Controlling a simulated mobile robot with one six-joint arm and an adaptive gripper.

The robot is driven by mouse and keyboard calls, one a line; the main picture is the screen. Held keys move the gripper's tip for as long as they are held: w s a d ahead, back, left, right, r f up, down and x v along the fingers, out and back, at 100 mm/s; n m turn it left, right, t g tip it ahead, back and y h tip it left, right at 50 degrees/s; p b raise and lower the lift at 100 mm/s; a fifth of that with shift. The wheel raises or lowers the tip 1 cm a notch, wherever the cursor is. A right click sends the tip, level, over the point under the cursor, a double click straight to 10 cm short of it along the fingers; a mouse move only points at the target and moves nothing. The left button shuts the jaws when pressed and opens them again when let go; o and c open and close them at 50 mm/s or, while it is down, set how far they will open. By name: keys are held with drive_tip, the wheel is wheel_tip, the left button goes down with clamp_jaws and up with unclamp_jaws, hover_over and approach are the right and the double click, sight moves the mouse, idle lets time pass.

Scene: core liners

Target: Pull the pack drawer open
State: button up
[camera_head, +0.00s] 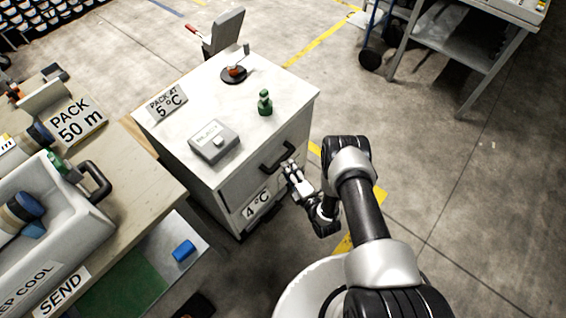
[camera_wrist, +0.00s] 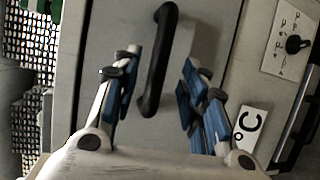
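The white cabinet (camera_head: 233,118) has an upper drawer front with a dark bar handle (camera_head: 272,160). The drawer looks shut. My gripper (camera_head: 291,170) is at the drawer front, close to the handle's right end. In the wrist view my gripper (camera_wrist: 160,72) is open, with blue-padded fingers on either side of the black handle (camera_wrist: 156,62). There are gaps between the handle and both fingers. Whether the fingertips reach past the bar in depth is hard to tell.
On the cabinet top are a "PACK AT 5 °C" sign (camera_head: 167,102), a grey box (camera_head: 213,141), a green piece (camera_head: 265,102) and a dark round dish (camera_head: 234,74). A workbench (camera_head: 137,190) stands at the left. Floor in front of the drawer is partly taken by my arm.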

sight(283, 160)
drive_tip(key=b+x, duration=0.1)
drive_tip(key=x, duration=0.5)
drive_tip(key=shift+b, duration=0.4)
drive_tip(key=shift+c, duration=0.2)
clamp_jaws()
